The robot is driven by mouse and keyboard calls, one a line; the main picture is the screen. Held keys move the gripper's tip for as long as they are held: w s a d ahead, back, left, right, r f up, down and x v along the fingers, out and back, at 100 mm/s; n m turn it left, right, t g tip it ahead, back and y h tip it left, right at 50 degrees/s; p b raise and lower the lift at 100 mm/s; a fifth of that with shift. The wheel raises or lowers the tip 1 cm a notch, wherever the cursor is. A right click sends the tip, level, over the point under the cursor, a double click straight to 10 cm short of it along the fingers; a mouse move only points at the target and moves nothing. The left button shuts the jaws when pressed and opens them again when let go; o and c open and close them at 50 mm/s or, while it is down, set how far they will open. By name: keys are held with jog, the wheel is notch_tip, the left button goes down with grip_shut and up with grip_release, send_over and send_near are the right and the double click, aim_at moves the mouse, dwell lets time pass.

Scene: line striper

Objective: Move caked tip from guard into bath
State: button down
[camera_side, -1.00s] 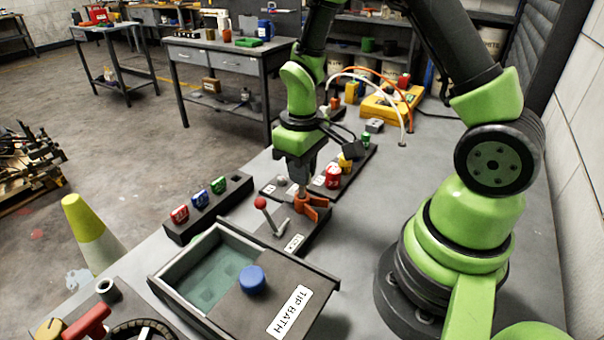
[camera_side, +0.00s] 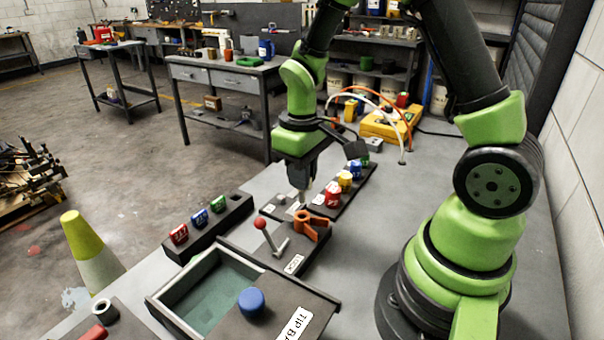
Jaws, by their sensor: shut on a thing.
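My gripper (camera_side: 300,196) is shut on a small pale piece, apparently the caked tip; the fingers hide most of it, so its shape and caking cannot be told. It hangs behind the orange guard (camera_side: 314,224), apart from it, near a dark block with a small white label. The guard sits on a dark base beside a lever with a red ball (camera_side: 260,224). The tip bath (camera_side: 173,312) stands nearer the camera, its left part open over greenish liquid (camera_side: 213,290). A blue knob (camera_side: 251,302) sits on its dark lid, over the right part.
A dark rack (camera_side: 240,205) holding red, blue and green pieces lies left of my gripper, with an empty hole at its right end. Another row with red, yellow, blue and green pieces (camera_side: 345,180) stands close on the right. Bare grey bench lies right of the guard.

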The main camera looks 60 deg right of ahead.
notch_tip(320, 180, up, 7)
jog(key=shift+f, duration=0.15)
jog(key=w+a, duration=0.2)
jog(key=a, duration=1.6)
notch_tip(320, 180, down, 11)
jog(key=shift+s+a+r, duration=0.2)
jog(key=shift+s+a, duration=0.05)
jog(key=shift+s, duration=0.1)
jog(key=shift+f, duration=2.05)
dwell(1.2)
jog(key=c, duration=1)
grip_release()
jog(key=shift+r, duration=0.15)
